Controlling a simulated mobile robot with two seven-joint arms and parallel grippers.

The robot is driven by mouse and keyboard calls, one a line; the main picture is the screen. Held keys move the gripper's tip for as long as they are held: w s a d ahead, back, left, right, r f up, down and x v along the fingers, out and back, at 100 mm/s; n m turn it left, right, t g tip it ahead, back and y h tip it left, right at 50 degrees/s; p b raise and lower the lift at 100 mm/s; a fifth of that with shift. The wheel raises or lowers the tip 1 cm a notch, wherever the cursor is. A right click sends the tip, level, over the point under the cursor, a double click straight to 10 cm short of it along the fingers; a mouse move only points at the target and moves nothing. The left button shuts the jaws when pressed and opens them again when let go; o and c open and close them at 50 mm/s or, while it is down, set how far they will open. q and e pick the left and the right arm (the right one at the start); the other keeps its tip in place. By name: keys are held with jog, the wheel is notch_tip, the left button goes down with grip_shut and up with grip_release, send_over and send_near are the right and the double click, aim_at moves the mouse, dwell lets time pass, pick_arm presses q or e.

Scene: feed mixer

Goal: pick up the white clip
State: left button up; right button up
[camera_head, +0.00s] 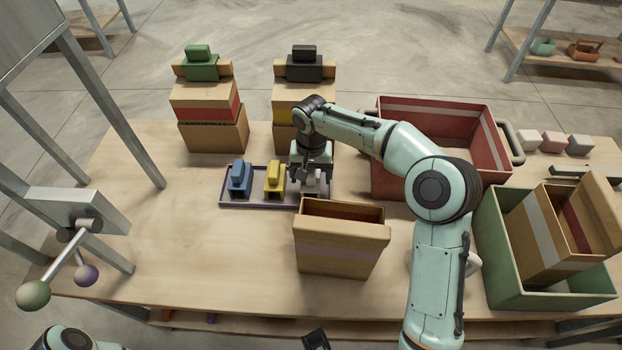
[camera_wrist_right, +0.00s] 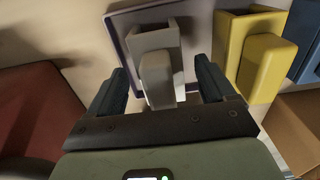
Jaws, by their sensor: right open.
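The white clip (camera_wrist_right: 157,72) stands at the end of a dark-rimmed tray (camera_head: 230,204); in the head view only a pale part of it (camera_head: 312,181) shows beside my gripper. My right gripper (camera_head: 308,180) is over that end of the tray, pointing down. In the right wrist view its open fingers (camera_wrist_right: 161,80) are on either side of the clip's upright part, with a gap on both sides. A small dark part at the bottom edge of the head view seems to be my left gripper (camera_head: 316,340); its jaws cannot be made out.
A yellow clip (camera_head: 274,179) and a blue clip (camera_head: 240,178) share the tray. An open cardboard box (camera_head: 338,250) stands just in front. A red crate (camera_head: 440,108) is behind my right arm, a green crate (camera_head: 500,262) at right. Stacked boxes (camera_head: 213,130) stand behind the tray. The table's left-front is clear.

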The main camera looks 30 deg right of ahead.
jog(key=c, duration=1.1)
jog(key=shift+r, duration=0.1)
